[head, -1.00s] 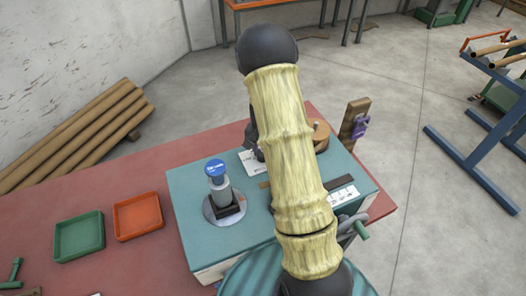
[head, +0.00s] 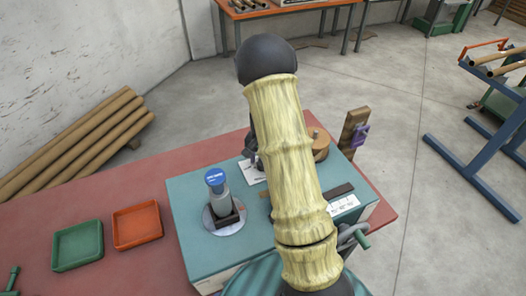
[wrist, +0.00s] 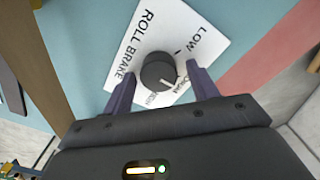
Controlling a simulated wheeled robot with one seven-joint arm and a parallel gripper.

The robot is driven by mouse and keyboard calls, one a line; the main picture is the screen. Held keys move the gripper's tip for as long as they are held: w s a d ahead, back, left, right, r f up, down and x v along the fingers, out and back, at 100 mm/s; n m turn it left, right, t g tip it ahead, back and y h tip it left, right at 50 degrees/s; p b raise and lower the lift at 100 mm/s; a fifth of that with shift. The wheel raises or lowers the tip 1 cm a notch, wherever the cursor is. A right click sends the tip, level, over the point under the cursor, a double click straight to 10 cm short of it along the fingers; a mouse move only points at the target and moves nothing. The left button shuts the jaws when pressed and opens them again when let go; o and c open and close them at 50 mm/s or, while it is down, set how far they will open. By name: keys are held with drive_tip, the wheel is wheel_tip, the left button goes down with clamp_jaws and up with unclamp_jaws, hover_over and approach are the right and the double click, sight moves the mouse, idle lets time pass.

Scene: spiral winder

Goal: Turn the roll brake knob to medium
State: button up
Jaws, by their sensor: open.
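The roll brake knob (wrist: 158,72) is a round black dial with a white pointer mark on a white label plate (wrist: 188,25). The plate reads ROLL BRAKE and LOW, with further words partly hidden below the knob. The pointer faces the lower right in the wrist view, near those words. My gripper (wrist: 161,82) is open, one purple finger on each side of the knob, with gaps visible. In the head view the plate (head: 253,174) shows beside my arm on the teal machine top (head: 190,190); my arm hides the knob.
A blue-capped cylinder (head: 216,186) stands left of my arm on the machine. A wooden disc (head: 319,146) and a wooden post (head: 352,130) stand to the right. Green (head: 78,245) and orange (head: 137,226) trays lie on the red table at left.

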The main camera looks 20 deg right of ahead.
wheel_tip(320, 180, up, 17)
drive_tip(key=b, duration=0.3)
drive_tip(key=shift+r, duration=0.15)
idle(0.4)
drive_tip(key=s+a+f+n+t, duration=0.1)
drive_tip(key=s+a+n, duration=0.3)
drive_tip(key=s, duration=0.4)
drive_tip(key=s+a+f+n+t, duration=0.1)
drive_tip(key=s+a+f+n, duration=0.2)
drive_tip(key=s, duration=0.6)
drive_tip(key=a+n, duration=0.2)
drive_tip(key=a, duration=0.1)
drive_tip(key=shift+s+a+f+t, duration=0.3)
drive_tip(key=shift+a, duration=0.1)
